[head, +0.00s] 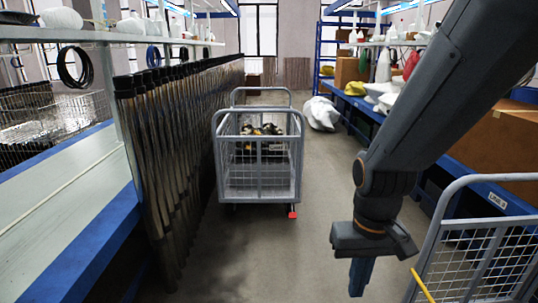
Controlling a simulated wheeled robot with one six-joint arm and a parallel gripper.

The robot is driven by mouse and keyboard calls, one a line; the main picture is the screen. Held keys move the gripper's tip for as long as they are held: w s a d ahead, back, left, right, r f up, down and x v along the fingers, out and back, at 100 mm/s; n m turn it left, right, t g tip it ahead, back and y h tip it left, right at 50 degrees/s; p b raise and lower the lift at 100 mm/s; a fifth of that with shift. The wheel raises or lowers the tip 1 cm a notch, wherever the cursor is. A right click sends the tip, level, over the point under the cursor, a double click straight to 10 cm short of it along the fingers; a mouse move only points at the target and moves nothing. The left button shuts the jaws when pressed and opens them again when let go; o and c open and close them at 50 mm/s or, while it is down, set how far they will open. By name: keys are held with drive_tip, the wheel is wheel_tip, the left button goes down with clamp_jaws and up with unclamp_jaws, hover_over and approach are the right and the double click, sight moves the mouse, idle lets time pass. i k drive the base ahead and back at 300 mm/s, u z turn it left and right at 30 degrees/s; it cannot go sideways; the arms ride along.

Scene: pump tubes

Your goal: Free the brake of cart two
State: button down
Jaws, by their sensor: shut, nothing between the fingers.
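A grey wire-mesh cart (258,165) stands in the middle of the aisle, with a rail handle at each end and dark and yellowish items inside. A red pedal (292,212) sticks out low at its near right corner. A second grey mesh cart (478,250) is at the right front, cut off by the picture edge; its wheels are out of sight. I cannot read a number on either cart. My gripper (357,290) points down, shut and empty, between the two carts. It is nearer to me than the red pedal and apart from it.
A dense row of upright dark tubes (175,130) lines the left side beside a blue-edged bench (60,200). A blue shelf bench with a cardboard box (500,135) lines the right. White sacks (320,113) lie farther back. Grey floor (250,250) is clear before the middle cart.

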sight(291, 214)
drive_tip(key=z, duration=0.05)
drive_tip(key=i, duration=0.85)
drive_tip(key=z, duration=0.1)
drive_tip(key=k, duration=0.5)
drive_tip(key=u, duration=0.95)
drive_tip(key=i, duration=0.75)
drive_tip(key=u, duration=0.5)
drive_tip(key=i, duration=0.75)
drive_tip(key=z, duration=0.75)
drive_tip(key=i, duration=0.65)
drive_tip(key=z, duration=0.65)
